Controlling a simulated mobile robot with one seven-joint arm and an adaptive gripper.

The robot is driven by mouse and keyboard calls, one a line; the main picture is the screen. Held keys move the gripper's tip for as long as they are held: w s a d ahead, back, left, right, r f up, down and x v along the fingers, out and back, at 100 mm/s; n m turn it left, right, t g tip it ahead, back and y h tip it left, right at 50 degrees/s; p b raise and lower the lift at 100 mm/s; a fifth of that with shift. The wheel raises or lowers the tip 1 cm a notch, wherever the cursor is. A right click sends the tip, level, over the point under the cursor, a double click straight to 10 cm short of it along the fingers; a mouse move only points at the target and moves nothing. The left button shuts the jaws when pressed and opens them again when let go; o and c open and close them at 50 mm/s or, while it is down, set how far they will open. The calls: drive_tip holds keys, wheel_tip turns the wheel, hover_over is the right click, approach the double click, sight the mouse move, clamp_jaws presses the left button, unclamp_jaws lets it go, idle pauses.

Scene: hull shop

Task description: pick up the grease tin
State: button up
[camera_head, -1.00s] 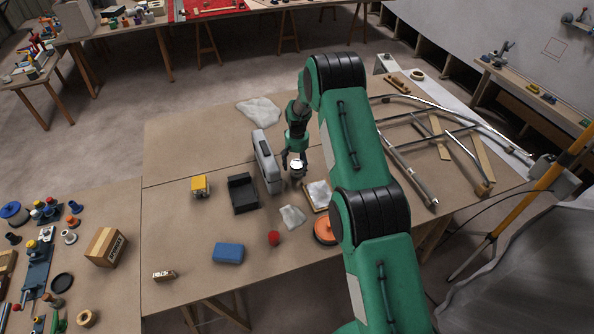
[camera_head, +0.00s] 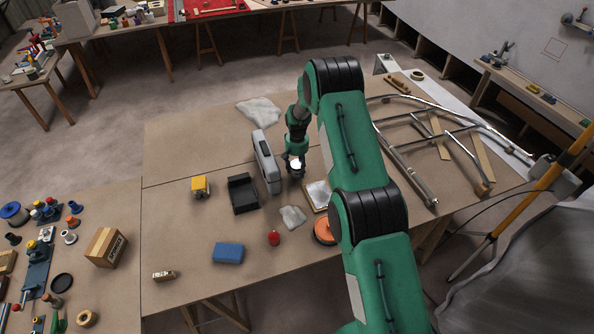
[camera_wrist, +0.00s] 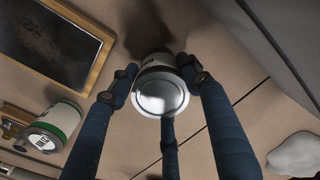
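A round tin with a bright metal end (camera_wrist: 160,92) and a pale side with dark lettering is between my fingers in the wrist view. I take it as the grease tin; its label is too small to read. In the head view its bright top (camera_head: 296,165) shows at my gripper (camera_head: 295,168). My gripper (camera_wrist: 163,85) has its fingers drawn in around the tin, with the left and right fingertips against its sides. I cannot tell whether the tin is clear of the table.
A tin with a green band (camera_wrist: 55,128) lies to the left in the wrist view. A wood-framed tray (camera_wrist: 97,62) is near it. A grey upright case (camera_head: 266,162) stands close left of my gripper. A white cloth (camera_head: 292,217) and red item (camera_head: 274,238) lie nearer.

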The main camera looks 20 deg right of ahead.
sight(297, 165)
drive_tip(key=c, duration=0.6)
drive_tip(key=shift+r, duration=1.05)
drive_tip(key=shift+s+r, duration=0.25)
drive_tip(key=shift+r, duration=0.55)
drive_tip(key=s, duration=0.5)
drive_tip(key=s+a+r, duration=0.1)
drive_tip(key=s, duration=0.4)
drive_tip(key=s+a, duration=0.1)
drive_tip(key=s, duration=0.4)
drive_tip(key=shift+s+r, duration=0.15)
